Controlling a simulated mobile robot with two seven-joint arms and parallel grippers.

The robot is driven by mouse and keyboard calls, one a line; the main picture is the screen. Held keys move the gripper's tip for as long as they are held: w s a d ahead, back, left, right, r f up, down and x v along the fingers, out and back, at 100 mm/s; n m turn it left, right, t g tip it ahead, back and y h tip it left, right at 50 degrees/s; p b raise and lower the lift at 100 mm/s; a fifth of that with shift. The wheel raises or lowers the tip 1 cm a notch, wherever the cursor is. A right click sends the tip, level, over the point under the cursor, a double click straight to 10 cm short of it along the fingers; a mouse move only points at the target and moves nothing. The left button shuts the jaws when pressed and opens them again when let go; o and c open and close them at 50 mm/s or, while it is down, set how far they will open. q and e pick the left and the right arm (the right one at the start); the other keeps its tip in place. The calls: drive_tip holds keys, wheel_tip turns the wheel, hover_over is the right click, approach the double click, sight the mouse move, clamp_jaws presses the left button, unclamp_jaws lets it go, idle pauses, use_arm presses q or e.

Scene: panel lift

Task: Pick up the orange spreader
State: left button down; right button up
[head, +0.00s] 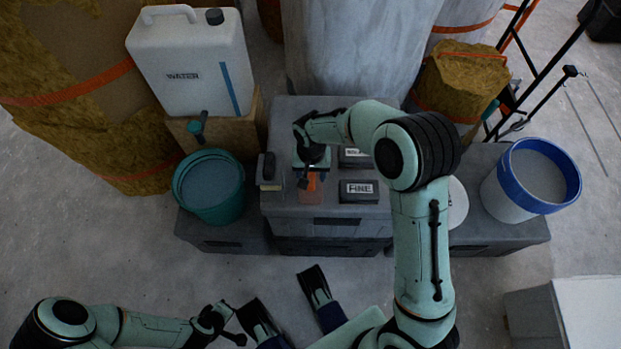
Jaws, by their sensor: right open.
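The orange spreader (311,186) lies on the grey box top (283,200) in the middle of the head view. Its orange part shows just below my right gripper, and the rest is hidden by the gripper and wrist. My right gripper (308,178) is open and points down over the spreader. I cannot tell whether its fingers touch the spreader. My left gripper (235,326) is low at the left, far from the box, with nothing visible in it. I cannot tell whether it is open or shut.
A dark block labelled FINE (358,191) and another dark block (354,158) lie right of the spreader. A black-handled tool (268,170) lies left. A teal bucket (209,190), a white water canister (192,65) and a blue-rimmed bucket (530,180) flank the box.

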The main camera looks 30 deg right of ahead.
sight(311, 175)
clamp_jaws()
drive_tip(key=shift+r, duration=0.1)
